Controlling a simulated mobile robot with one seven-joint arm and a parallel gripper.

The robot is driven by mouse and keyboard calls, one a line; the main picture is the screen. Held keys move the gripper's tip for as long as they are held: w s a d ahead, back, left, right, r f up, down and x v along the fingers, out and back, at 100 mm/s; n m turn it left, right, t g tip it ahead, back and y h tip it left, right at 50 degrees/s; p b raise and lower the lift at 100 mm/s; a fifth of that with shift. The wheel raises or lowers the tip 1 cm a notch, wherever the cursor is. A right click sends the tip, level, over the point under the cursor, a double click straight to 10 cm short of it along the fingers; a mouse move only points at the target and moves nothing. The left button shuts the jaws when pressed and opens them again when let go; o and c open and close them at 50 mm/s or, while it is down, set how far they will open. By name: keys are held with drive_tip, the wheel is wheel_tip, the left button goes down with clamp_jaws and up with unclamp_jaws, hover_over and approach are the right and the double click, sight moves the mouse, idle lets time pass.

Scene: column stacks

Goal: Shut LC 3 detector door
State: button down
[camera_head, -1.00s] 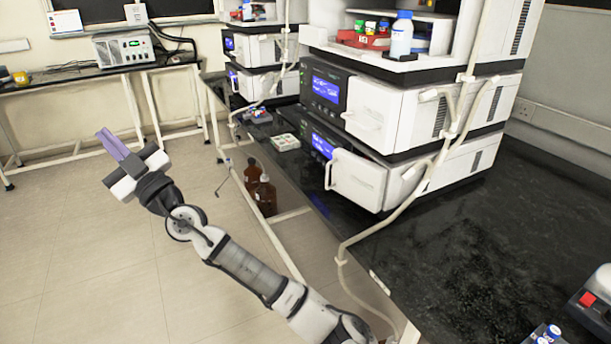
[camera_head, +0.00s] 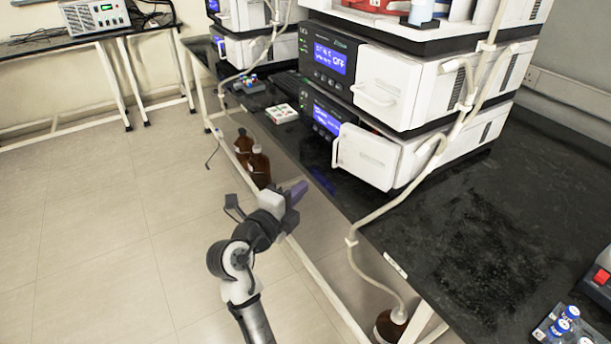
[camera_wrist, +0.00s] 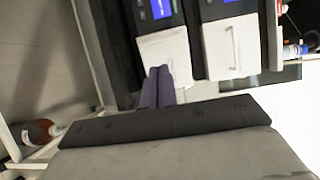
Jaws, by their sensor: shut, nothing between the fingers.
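The near instrument stack on the bench has a lower module with a white front door (camera_head: 366,157) and a vertical handle. This door stands out from the module body, swung partly open. The upper module's door (camera_head: 388,88) looks flush with its front. I cannot read an LC 3 label. My gripper (camera_head: 299,189) has its purple fingers together and empty, in front of the bench edge, left of and below the lower door. In the wrist view the fingers (camera_wrist: 157,87) overlap the near edge of a white door (camera_wrist: 164,56); a second door (camera_wrist: 232,47) is beside it.
Brown bottles (camera_head: 259,166) stand below the bench. A small white tray (camera_head: 281,114) lies left of the stack. Floor at left is free.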

drive_tip(key=p, duration=0.4)
approach(341, 147)
drive_tip(key=shift+x, duration=0.9)
drive_tip(key=shift+w+d+f, duration=0.15)
drive_tip(key=shift+w+d, duration=0.15)
drive_tip(key=shift+w, duration=0.15)
drive_tip(key=shift+b, duration=0.3)
drive_tip(key=w+b, duration=0.1)
drive_tip(key=b, duration=0.1)
drive_tip(key=w+b, duration=0.1)
drive_tip(key=b, duration=0.2)
drive_tip(key=shift+w+d+f+m+g+h, duration=0.1)
drive_tip(key=shift+d+f+m+g+h, duration=0.05)
drive_tip(key=shift+f+m+g+h, duration=0.2)
drive_tip(key=h+b, duration=0.1)
drive_tip(key=w+m+g+b, duration=0.1)
drive_tip(key=b, duration=0.1)
drive_tip(key=shift+w+d+r+h, duration=0.1)
drive_tip(key=shift+w+d+h, duration=0.1)
drive_tip(key=shift+d+h, duration=0.15)
drive_tip(key=shift+w+d+r+m+b, duration=0.15)
drive_tip(key=shift+w+m+b, duration=0.1)
drive_tip(key=shift+b, duration=0.2)
drive_tip(key=shift+r, duration=0.2)
